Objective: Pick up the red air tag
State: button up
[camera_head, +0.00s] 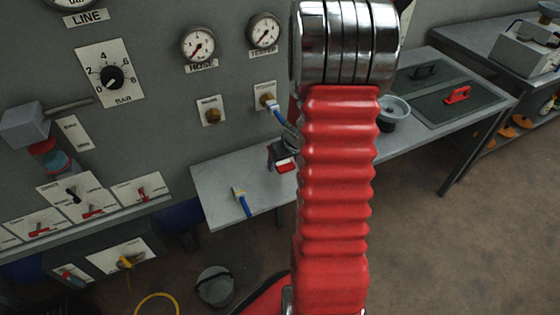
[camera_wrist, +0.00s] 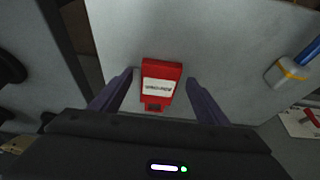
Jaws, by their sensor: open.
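The red air tag (camera_wrist: 161,72) lies on the light grey table top (camera_wrist: 215,35) in the wrist view. It has a white label with dark lettering and a small hole at its near end. My gripper (camera_wrist: 159,79) is open, with one dark finger to the left of the tag and one to the right. Gaps show on both sides, so neither finger touches it. In the head view a red patch, seemingly the tag (camera_head: 286,166), shows beside my red arm, which hides most of the gripper.
A blue-handled tool with a yellow band (camera_head: 241,203) lies on the table to the left; it also shows in the wrist view (camera_wrist: 292,71). A panel with gauges and valves (camera_head: 150,90) stands behind. A round grey dish (camera_head: 393,108) and a dark board (camera_head: 455,103) are to the right.

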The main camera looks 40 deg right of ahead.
dwell(0.4)
jog(key=c, duration=1.1)
jog(key=shift+r, duration=0.1)
